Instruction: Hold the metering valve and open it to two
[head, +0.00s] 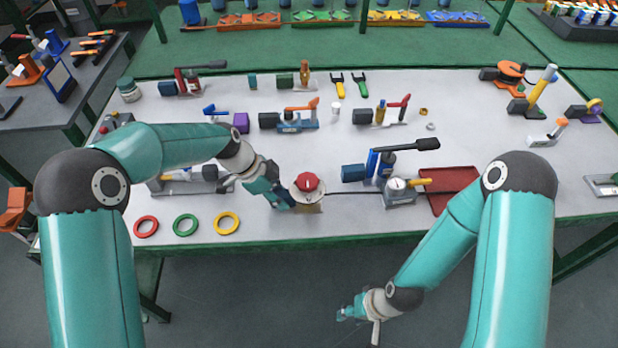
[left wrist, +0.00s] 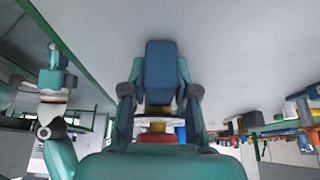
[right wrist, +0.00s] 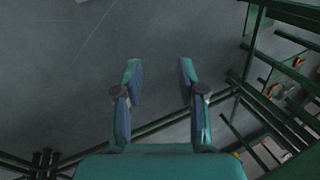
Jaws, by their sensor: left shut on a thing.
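The metering valve (head: 308,185) has a red knob over a pale round disc and stands near the front edge of the table, in the middle of the head view. My left gripper (head: 283,200) reaches it from the left and is shut on its blue block. In the left wrist view, the blue block (left wrist: 160,75) sits between the fingers, with the disc and red knob beyond it. The dial marks are too small to read. My right gripper (head: 350,308) hangs in front of the table, away from the valve; its fingers (right wrist: 157,75) are apart and empty.
Red (head: 146,227), green (head: 185,225) and yellow (head: 227,223) rings lie left of the valve. A valve with a black lever (head: 410,145) and a gauge block (head: 399,192) stand to its right, by a red tray (head: 455,180). Several other fittings stand behind.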

